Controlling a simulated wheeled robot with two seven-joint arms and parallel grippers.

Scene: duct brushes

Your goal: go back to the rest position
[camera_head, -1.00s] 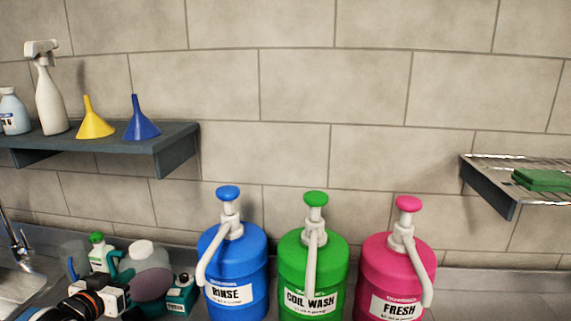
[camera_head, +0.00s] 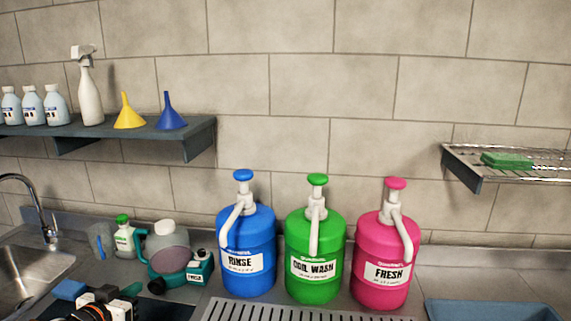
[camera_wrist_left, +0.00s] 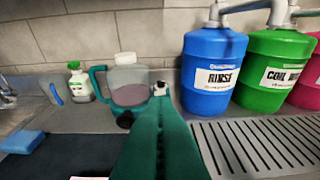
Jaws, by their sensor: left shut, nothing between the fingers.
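My left gripper (camera_head: 132,290) shows at the bottom left of the head view, low over the sink-side counter, with dark, white and orange wrist parts behind it. In the left wrist view its long green fingers (camera_wrist_left: 160,125) lie together, shut with nothing between them. They point toward the jug (camera_wrist_left: 130,82) and hide part of the counter behind. The right gripper is in neither current view.
Blue RINSE (camera_head: 246,252), green COIL WASH (camera_head: 314,255) and pink FRESH (camera_head: 382,258) pump containers stand behind a slotted drain grate (camera_head: 300,311). A sink (camera_head: 30,270) is left; a blue tray (camera_head: 490,311) is right. Shelves (camera_head: 190,140) hang above.

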